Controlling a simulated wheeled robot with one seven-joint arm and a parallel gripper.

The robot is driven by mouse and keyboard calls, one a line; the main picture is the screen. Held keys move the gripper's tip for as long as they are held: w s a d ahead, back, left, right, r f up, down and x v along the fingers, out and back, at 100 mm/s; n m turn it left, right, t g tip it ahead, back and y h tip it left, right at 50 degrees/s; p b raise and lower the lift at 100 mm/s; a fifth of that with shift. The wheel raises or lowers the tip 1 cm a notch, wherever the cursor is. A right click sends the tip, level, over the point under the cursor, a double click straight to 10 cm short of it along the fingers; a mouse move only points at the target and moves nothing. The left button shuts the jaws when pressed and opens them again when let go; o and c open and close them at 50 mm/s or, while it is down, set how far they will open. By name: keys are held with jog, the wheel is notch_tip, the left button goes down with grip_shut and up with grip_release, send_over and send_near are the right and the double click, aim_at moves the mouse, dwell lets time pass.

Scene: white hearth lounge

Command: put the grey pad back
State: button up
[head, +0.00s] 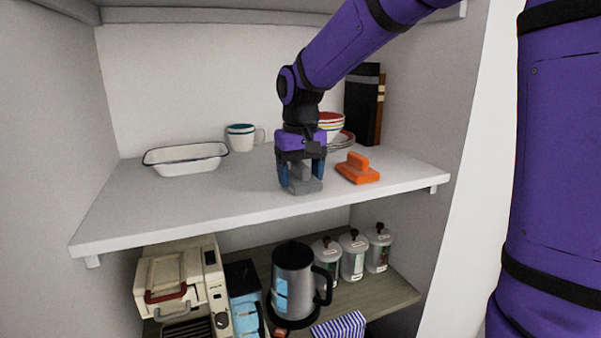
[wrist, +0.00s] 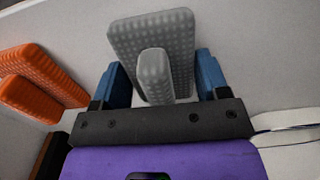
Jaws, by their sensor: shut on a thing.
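The grey pad (head: 306,185) is a flat block with a raised grip, on or just above the front part of the white shelf (head: 205,194). It also shows in the wrist view (wrist: 178,36), with its bumpy face and its narrow handle between my blue fingers. My gripper (head: 301,174) points down and is shut on the pad's handle. Whether the pad's underside touches the shelf I cannot tell. An orange pad (head: 357,170) of similar shape sits on the shelf just right of my gripper, apart from it. It shows at left in the wrist view (wrist: 40,90).
A white enamel dish (head: 186,158) and a mug (head: 240,138) stand to the left. Stacked bowls (head: 331,122) and dark books (head: 362,103) stand behind, to the right. The shelf's front left is bare. A lower shelf holds a toaster-like appliance (head: 181,281), a kettle (head: 293,280) and canisters (head: 352,257).

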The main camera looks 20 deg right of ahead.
aim_at(302, 163)
jog(key=o, duration=1)
notch_tip(302, 163, up, 8)
jog(key=shift+f, duration=0.2)
jog(key=shift+s+d+r, duration=0.1)
jog(key=shift+s+r, duration=0.05)
jog(key=shift+s, duration=0.05)
jog(key=shift+s+d+f+t, duration=0.55)
jog(key=shift+s+d+t, duration=0.45)
jog(key=shift+s, duration=3.1)
jog(key=shift+s+d+f+t, duration=0.7)
jog(key=shift+s+d, duration=0.55)
jog(key=shift+s, duration=2.85)
jog(key=shift+s+d+f+t, duration=0.45)
jog(key=shift+s+d+t, duration=0.55)
jog(key=shift+s, duration=3.1)
jog(key=shift+d, duration=0.1)
